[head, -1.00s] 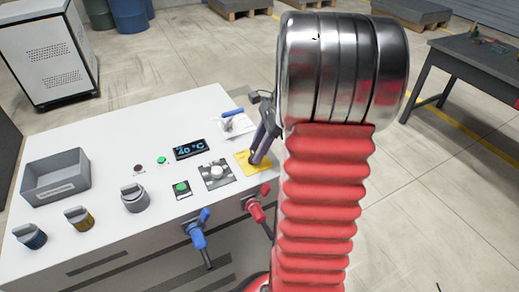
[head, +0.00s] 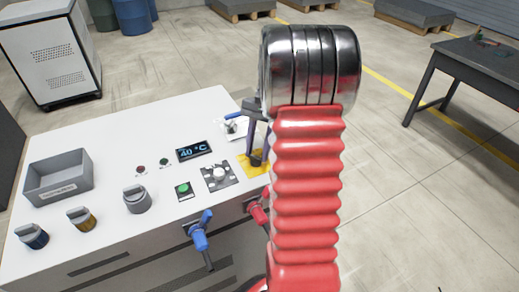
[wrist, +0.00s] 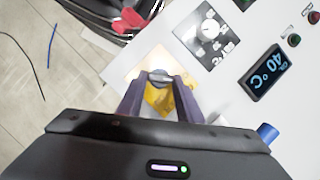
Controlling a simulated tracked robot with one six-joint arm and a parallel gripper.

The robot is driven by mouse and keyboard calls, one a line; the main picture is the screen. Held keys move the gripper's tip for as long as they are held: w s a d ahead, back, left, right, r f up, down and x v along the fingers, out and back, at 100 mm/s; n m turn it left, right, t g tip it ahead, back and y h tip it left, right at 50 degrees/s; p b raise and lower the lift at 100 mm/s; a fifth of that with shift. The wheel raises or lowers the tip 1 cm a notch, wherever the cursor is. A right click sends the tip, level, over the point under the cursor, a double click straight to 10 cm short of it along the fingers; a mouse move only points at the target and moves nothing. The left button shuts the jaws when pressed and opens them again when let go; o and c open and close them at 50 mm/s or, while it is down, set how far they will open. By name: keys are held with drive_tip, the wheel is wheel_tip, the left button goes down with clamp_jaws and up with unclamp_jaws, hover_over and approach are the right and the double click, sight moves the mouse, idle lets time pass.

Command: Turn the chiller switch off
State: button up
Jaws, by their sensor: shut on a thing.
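The chiller switch is a dark knob (wrist: 160,78) on a yellow plate (head: 262,168) near the panel's right end. The plate also shows in the wrist view (wrist: 158,100). My gripper (wrist: 160,82) points down at it, with one finger on each side of the knob, shut on it. The fingers hide part of the knob, so its exact setting is hard to read. A small green lamp (head: 164,161) beside a dark red lamp (head: 140,169) looks unlit. The display (head: 194,151) reads about 40 °C.
Left of the switch are a knob on a square dial plate (head: 218,177) and a green button (head: 183,188). A blue valve (head: 200,233) and a red valve (head: 257,211) stick out in front. A blue-handled part (head: 232,123) stands behind. A grey bin (head: 60,178) sits far left.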

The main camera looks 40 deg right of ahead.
drive_tip(key=shift+a+n+g, duration=0.2)
drive_tip(key=shift+n+g, duration=0.1)
drive_tip(key=shift+n, duration=0.4)
drive_tip(key=o, duration=1)
drive_tip(key=shift+d, duration=0.1)
drive_tip(key=shift+o, duration=0.2)
drive_tip(key=v, duration=1.3)
drive_tip(key=shift+r, duration=0.35)
drive_tip(key=shift+w, duration=0.15)
